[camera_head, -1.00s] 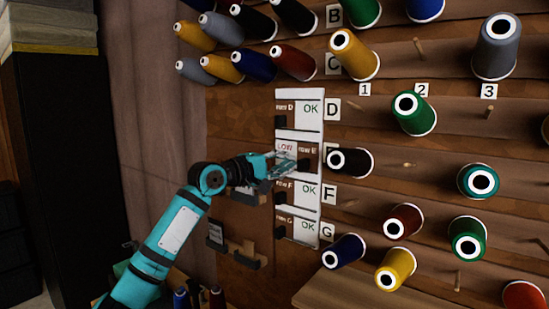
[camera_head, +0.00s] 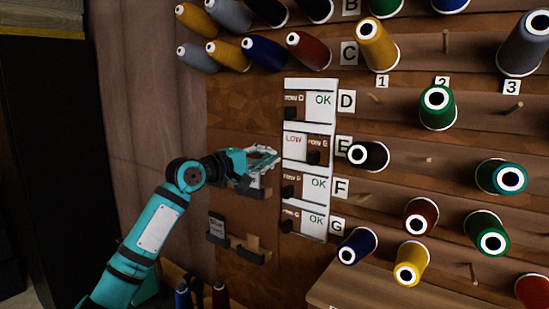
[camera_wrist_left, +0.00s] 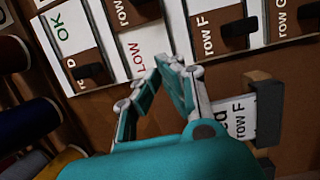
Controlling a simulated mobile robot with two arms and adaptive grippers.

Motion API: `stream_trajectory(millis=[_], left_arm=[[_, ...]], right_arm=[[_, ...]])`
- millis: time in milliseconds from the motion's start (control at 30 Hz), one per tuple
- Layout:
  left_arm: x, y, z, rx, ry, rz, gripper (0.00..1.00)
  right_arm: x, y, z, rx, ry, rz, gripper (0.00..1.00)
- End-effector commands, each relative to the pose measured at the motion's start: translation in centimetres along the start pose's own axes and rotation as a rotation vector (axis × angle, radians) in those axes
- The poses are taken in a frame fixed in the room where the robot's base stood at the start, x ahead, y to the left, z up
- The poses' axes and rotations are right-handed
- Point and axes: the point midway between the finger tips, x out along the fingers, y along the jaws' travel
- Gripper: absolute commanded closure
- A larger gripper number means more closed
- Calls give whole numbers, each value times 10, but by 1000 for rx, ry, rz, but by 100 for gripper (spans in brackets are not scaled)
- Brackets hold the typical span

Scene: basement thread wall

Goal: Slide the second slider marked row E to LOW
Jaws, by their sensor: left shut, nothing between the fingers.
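A white panel of sliders (camera_head: 320,128) hangs on the wall, one slider each for rows D, E, F and G. The row E slider (camera_head: 315,158), second from the top, has its dark knob at the right, and red LOW shows uncovered to its left. LOW also shows in the left wrist view, with the row E slider's dark knob (camera_wrist_left: 145,11) at the top edge. My left gripper (camera_head: 277,155) is shut and empty, just left of the panel at row E height, apart from the knob. In the left wrist view its fingers (camera_wrist_left: 163,70) come together below LOW. My right gripper is not in view.
The row D slider (camera_head: 291,113), row F slider (camera_head: 288,191) and row G slider (camera_head: 287,225) sit at the left, showing OK. A small card holder (camera_head: 255,192) is below my gripper. Thread spools, such as a black one (camera_head: 375,157), stick out at the right.

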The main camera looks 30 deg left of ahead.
Motion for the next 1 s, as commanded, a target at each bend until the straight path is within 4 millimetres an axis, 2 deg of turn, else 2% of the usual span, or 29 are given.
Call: stream_trajectory(millis=[33, 100, 400, 533, 767, 1000], left_arm=[[-9, -4, 1, 4, -1, 2, 100], [-21, -5, 1, 3, -2, 2, 100], [-66, -3, 1, 1, -1, 1, 100], [-74, -1, 1, 0, -2, 1, 100], [-75, 0, 2, 0, -3, 1, 100], [-75, 0, 1, 0, -3, 1, 100]], right_arm=[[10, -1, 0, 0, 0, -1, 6], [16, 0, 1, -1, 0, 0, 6], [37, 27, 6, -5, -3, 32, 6], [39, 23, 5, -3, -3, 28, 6], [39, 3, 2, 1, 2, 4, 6], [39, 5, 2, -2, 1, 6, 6]])
